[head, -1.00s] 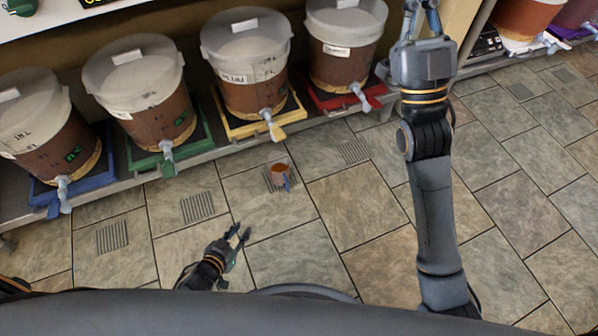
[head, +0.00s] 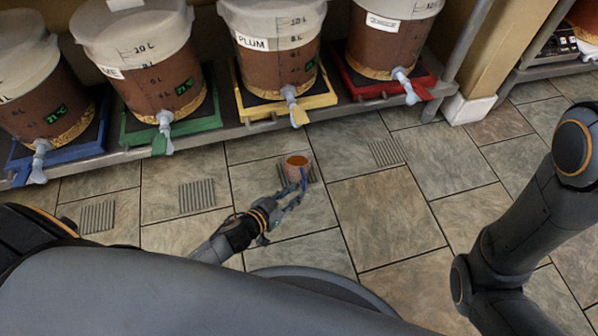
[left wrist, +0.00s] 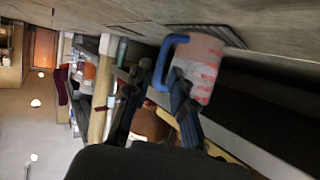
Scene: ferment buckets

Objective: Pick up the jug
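The jug (head: 298,168) is a small clear vessel with orange-brown contents and a blue handle. It stands upright on the tiled floor over a drain grate. In the left wrist view the jug (left wrist: 203,68) shows red markings on its side. My left gripper (head: 293,195) is low, just in front of the jug on its handle side. In the left wrist view its fingers (left wrist: 160,78) are apart, with the blue handle at or between the tips; contact cannot be told. My right gripper is out of view; only my right arm shows.
Several lidded buckets, one labelled PLUM (head: 272,45), stand on blue, green, yellow (head: 318,102) and red trays along a low shelf. Their taps stick out over the floor. A metal post and white foot (head: 468,108) stand at right. The tiled floor around the jug is clear.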

